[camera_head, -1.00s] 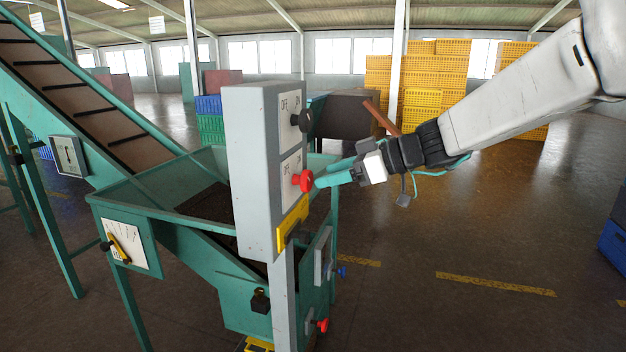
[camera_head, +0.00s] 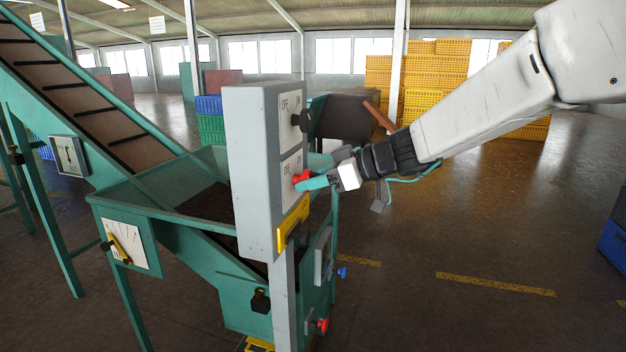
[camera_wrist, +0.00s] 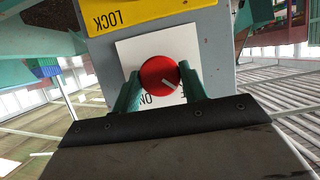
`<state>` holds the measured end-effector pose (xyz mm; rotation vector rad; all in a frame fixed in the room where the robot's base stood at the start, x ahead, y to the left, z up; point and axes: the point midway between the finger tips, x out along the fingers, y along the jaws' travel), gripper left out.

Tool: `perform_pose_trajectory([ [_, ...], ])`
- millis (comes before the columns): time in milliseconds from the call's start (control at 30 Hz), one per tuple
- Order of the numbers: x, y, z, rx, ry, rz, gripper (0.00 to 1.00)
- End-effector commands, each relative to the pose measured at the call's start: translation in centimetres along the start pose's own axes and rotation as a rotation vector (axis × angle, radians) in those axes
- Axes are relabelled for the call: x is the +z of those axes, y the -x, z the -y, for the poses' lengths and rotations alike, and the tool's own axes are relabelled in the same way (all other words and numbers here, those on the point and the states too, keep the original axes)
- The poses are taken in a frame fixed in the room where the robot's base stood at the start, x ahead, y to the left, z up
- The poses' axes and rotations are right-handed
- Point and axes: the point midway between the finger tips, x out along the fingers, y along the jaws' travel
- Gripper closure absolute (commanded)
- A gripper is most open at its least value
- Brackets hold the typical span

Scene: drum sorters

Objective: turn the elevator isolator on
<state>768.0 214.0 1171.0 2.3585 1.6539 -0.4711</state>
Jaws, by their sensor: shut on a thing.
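A grey control box (camera_head: 250,170) stands on a post at the middle of the head view. Its side face carries a black knob (camera_head: 305,121) above and a red knob (camera_head: 301,178) below, each on a white plate with ON and OFF lettering. My gripper (camera_head: 312,182) reaches in from the right with its green fingers at the red knob. In the wrist view the red knob (camera_wrist: 159,77) sits between the two fingers (camera_wrist: 160,88), which are shut on it. Which knob is the elevator isolator I cannot tell.
A yellow LOCK label (camera_wrist: 125,12) is below the red knob's plate; it also shows in the head view (camera_head: 292,224). A green hopper (camera_head: 160,195) and an inclined conveyor (camera_head: 85,95) stand left.

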Motion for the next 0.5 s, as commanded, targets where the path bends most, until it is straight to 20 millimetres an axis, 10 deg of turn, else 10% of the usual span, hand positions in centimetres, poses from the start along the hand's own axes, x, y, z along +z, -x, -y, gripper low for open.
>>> perform_pose_trajectory([
  [500,0.10,0.09,-0.37,-0.089,-0.223,0.001,0.80],
])
